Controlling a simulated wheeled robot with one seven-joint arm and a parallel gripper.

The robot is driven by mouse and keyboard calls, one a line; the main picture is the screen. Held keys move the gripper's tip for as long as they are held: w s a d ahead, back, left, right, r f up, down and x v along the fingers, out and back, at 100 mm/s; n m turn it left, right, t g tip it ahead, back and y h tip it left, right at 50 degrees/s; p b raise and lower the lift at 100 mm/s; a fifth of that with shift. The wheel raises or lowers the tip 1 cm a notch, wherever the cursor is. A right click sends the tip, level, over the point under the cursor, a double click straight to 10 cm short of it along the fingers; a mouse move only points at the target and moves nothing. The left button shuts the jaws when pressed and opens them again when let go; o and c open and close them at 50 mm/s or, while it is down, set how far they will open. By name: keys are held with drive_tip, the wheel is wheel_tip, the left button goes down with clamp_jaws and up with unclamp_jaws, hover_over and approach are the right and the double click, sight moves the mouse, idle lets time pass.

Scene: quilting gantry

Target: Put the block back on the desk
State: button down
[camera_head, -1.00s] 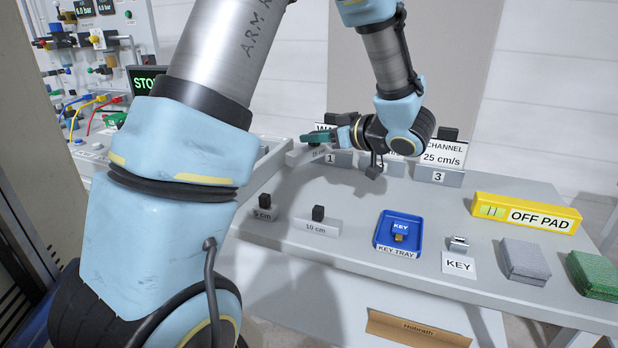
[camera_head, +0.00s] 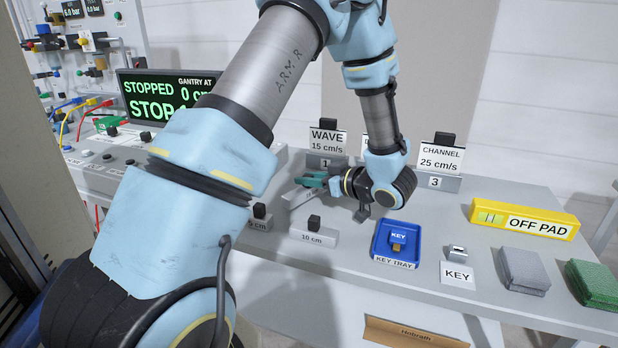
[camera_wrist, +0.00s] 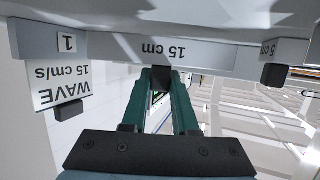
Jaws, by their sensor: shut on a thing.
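My gripper (camera_head: 310,181), with green fingers, is shut on the dark knob of the long grey 15 cm block (camera_head: 300,197). The wrist view, upside down, shows my fingertips (camera_wrist: 162,74) around the knob and the "15 cm" label on the block (camera_wrist: 205,52). The block is level and at or very close to the top of the grey desk (camera_head: 352,245); I cannot tell if it touches. It lies behind the 10 cm block (camera_head: 313,236) and the 5 cm block (camera_head: 260,222), which is partly hidden by my arm.
The WAVE block (camera_head: 326,143) on stand 1 is just behind my gripper, and the CHANNEL block (camera_head: 440,160) is on stand 3. A STOPPED screen (camera_head: 165,95) is at left.

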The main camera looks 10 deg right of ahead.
drive_tip(key=shift+f, duration=0.4)
drive_tip(key=shift+f, duration=0.15)
drive_tip(key=c, duration=0.7)
unclamp_jaws()
drive_tip(key=shift+r, duration=0.2)
drive_tip(key=v, duration=0.4)
drive_tip(key=b+v, duration=0.1)
drive_tip(key=v, duration=0.3)
drive_tip(key=b+v, duration=0.1)
drive_tip(key=v, duration=0.3)
drive_tip(key=shift+r, duration=0.4)
drive_tip(key=shift+s, duration=0.15)
